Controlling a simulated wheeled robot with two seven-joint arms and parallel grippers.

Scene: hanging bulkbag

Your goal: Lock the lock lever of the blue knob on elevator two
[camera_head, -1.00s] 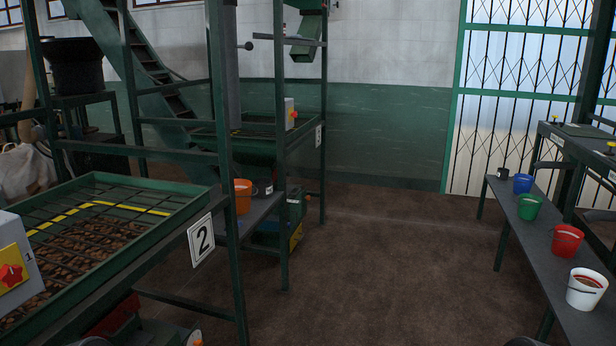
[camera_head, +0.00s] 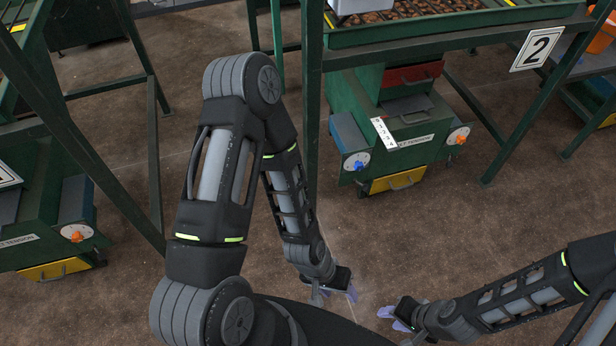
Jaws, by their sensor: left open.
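The blue knob (camera_head: 359,165) sits on a round white dial at the left of the green machine (camera_head: 352,108) under the number 2 sign (camera_head: 540,47). Its lock lever is too small to make out.
An orange knob (camera_head: 459,138) is at the right of the same machine, with a yellow drawer (camera_head: 398,180) between and below. A green post (camera_head: 312,100) stands just left of the blue knob. Another machine (camera_head: 45,215) is at the left. Brown floor (camera_head: 400,240) lies clear in front.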

